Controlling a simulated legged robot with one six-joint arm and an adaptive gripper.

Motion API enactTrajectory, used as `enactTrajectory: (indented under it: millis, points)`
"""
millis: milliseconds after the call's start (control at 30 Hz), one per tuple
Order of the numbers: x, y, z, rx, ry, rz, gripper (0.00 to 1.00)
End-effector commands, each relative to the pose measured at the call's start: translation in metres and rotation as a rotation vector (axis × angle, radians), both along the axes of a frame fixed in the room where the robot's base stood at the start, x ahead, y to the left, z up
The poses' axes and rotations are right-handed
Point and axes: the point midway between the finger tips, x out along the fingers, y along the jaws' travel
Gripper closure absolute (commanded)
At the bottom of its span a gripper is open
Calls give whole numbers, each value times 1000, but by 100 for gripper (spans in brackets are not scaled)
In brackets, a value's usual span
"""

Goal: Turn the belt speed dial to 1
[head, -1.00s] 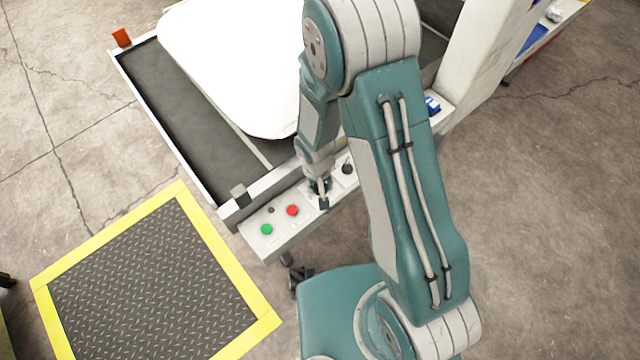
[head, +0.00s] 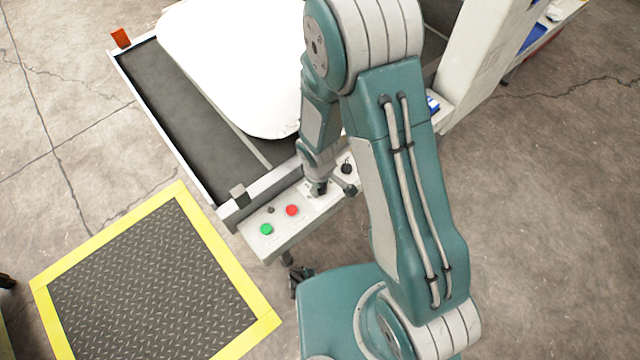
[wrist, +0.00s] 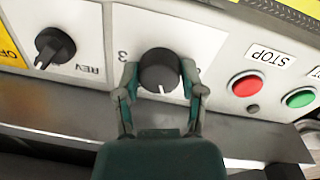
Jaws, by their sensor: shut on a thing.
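The belt speed dial (wrist: 160,72) is a round black knob with a white pointer line, on a white plate of the control panel. In the wrist view its pointer line faces down the picture. A printed "3" shows beside it on the left; other numbers are hidden by the fingers. My gripper (wrist: 163,82) is shut on the dial, one finger on each side of it. In the head view my gripper (head: 318,188) is down at the panel (head: 268,214), and the dial is hidden beneath it.
A second black knob (wrist: 55,47) marked REV sits to the left in the wrist view. A red button (wrist: 248,83) labelled STOP and a green button (wrist: 298,97) are on the right. A white pillow (head: 235,70) lies on the dark belt (head: 185,110) behind the panel.

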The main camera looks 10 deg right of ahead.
Motion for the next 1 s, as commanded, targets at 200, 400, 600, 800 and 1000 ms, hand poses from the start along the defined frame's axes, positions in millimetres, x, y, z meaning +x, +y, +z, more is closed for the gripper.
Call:
enactTrajectory:
  millis: [200, 400, 600, 800, 1000]
  points:
    - [4, 2, 1, 5, -11, 43, 96]
    - [4, 2, 1, 5, -11, 50, 96]
    - [4, 2, 1, 5, -11, 49, 96]
    - [3, 1, 1, 3, -8, 48, 13]
    - [1, 1, 0, 2, -4, 47, 13]
